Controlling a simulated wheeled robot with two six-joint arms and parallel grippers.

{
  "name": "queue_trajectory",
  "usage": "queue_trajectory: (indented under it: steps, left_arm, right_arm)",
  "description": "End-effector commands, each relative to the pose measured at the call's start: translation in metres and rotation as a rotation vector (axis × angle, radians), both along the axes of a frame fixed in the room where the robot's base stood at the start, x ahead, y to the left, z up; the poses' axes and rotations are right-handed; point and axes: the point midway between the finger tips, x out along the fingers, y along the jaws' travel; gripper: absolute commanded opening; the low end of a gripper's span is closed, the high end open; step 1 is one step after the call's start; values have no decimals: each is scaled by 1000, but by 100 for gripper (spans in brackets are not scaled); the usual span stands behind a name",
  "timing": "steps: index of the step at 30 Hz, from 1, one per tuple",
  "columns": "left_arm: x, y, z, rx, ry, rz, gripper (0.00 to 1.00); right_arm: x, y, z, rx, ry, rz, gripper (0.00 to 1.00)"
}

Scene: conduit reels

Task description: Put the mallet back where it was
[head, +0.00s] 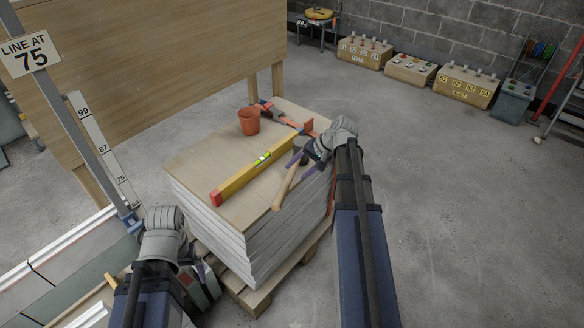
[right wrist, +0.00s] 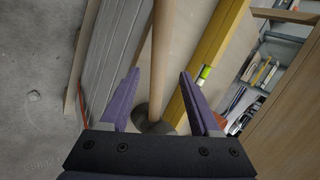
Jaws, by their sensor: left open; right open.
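The mallet lies on top of the stacked boards (head: 195,165), near their right edge. Its pale wooden handle (head: 284,188) points to the front in the head view, and its dark head is partly hidden by my right gripper (head: 304,164). In the right wrist view the purple fingers are open, one on each side of the mallet handle (right wrist: 158,60), with the dark head (right wrist: 152,121) close to the palm. I see no finger closed on it. My left gripper (head: 195,262) is low at the front left, away from the mallet, its fingers mostly hidden.
A yellow level (head: 245,172) lies left of the mallet. An orange-brown cup (head: 249,121) and a red-handled tool (head: 274,112) are behind it. A wooden panel (head: 150,65) stands at the left. Labelled boxes (head: 365,53) line the back wall.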

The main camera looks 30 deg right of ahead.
Motion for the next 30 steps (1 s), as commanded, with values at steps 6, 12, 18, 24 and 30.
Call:
queue_trajectory:
  steps: [6,12,18,24,30]
  left_arm:
    - [0,0,35,0,0,0,97]
    - [0,0,47,0,0,0,97]
    - [0,0,50,0,0,0,97]
    - [0,0,49,0,0,0,97]
    - [0,0,49,0,0,0,97]
  right_arm:
    - [-14,-14,35,0,0,-1,63]
    - [-21,-21,47,0,0,-1,63]
    - [-24,-24,50,0,0,0,63]
    - [-23,-24,49,1,1,1,63]
    - [-26,11,44,-33,26,78,63]
